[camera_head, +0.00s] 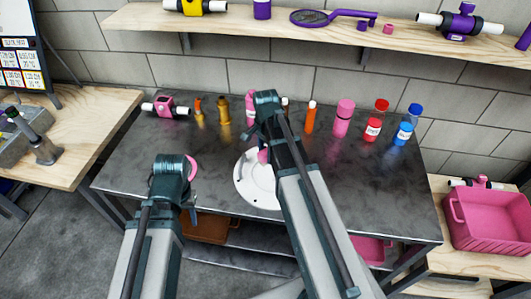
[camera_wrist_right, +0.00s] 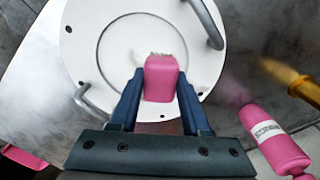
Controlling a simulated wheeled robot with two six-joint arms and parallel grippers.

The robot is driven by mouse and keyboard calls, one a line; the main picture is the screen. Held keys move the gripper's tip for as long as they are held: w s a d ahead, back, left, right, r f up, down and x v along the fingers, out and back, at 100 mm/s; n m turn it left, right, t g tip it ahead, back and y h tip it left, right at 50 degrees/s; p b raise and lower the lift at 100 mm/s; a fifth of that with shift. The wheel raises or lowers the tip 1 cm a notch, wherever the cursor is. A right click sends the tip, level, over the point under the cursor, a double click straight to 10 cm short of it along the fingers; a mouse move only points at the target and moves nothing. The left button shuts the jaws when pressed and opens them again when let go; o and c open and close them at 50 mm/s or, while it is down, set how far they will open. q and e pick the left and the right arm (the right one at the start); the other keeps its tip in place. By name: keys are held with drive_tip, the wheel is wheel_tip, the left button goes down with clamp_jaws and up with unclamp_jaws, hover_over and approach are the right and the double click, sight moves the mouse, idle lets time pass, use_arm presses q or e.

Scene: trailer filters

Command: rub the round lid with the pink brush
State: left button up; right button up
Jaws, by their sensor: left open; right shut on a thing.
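The round lid (camera_head: 243,185) is a white disc lying on the dark metal table; my right arm covers part of it. In the right wrist view the lid (camera_wrist_right: 105,45) shows grey handles and small holes near its rim. My right gripper (camera_wrist_right: 160,92) is shut on the pink brush (camera_wrist_right: 161,78), whose pale bristles point at the middle of the lid. I cannot tell whether the bristles touch it. In the head view a bit of the brush (camera_head: 263,156) shows beside my right arm. My left gripper (camera_head: 188,190) is open at the table's front left, its fingers mostly hidden.
A curved pink thing (camera_head: 193,168) shows beside my left wrist. Bottles and cups stand along the table's back, including a pink bottle (camera_head: 343,118). A pink crate (camera_head: 488,222) stands right.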

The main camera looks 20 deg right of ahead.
wheel_tip(320, 180, up, 3)
drive_tip(key=p, duration=0.3)
idle(0.4)
